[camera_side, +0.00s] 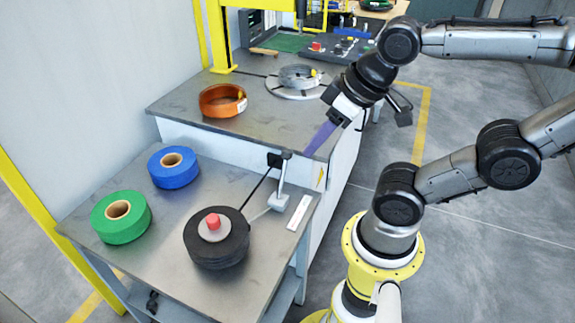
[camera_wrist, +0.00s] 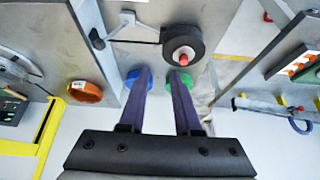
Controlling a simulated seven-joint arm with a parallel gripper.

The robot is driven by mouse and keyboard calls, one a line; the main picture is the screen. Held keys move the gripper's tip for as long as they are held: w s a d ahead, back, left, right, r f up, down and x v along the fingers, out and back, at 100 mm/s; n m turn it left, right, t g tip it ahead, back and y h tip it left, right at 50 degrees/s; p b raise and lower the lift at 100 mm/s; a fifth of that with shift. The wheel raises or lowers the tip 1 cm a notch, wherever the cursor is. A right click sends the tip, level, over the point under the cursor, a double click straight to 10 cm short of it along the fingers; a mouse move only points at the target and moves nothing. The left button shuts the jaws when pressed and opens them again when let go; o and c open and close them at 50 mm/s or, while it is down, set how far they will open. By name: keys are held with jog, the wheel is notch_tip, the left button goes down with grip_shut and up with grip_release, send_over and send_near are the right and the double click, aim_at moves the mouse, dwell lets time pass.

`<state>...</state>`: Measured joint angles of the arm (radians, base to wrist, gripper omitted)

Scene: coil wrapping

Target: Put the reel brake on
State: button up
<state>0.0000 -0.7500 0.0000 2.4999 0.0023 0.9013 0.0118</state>
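The black reel (camera_side: 217,248) lies flat on the low metal cart, with a red knob (camera_side: 213,221) on a grey hub at its centre. It also shows in the wrist view (camera_wrist: 197,38). A dark strip runs from it to a grey upright bracket (camera_side: 281,187) with a black head at the cart's right side. In the wrist view the bracket (camera_wrist: 98,40) is left of the reel. I cannot tell which part is the reel brake. My gripper (camera_side: 309,152) hangs above and right of the bracket, apart from it. Its purple fingers (camera_wrist: 159,72) are spread with nothing between them.
Blue (camera_side: 173,167) and green (camera_side: 121,217) rolls stand on the cart (camera_side: 165,270). A white label plate (camera_side: 299,213) lies right of the bracket. The higher bench behind holds an orange coil (camera_side: 223,100) and a grey coil (camera_side: 298,76) on a round table. Yellow posts stand at left.

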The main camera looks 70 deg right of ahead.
jog(key=shift+w+a+r+m+y, duration=0.15)
jog(key=shift+w+a+r+m, duration=0.1)
jog(key=shift+w+r, duration=0.3)
jog(key=shift+w+a+r+m+y, duration=0.15)
jog(key=shift+w+r+m, duration=0.1)
jog(key=shift+w+r, duration=0.3)
grip_shut()
jog(key=w+d+f+m+g, duration=0.2)
jog(key=w+d+m, duration=0.5)
jog(key=w, duration=0.4)
jog(key=d+f+m+g, duration=0.1)
jog(key=d+f, duration=0.3)
jog(key=d, duration=0.4)
jog(key=d+f+m+y, duration=0.1)
jog(key=d+f+m, duration=0.2)
jog(key=d+f, duration=0.2)
jog(key=d, duration=0.2)
jog(key=shift+d+f+m+g+y, duration=0.3)
jog(key=shift+d+m+g, duration=0.1)
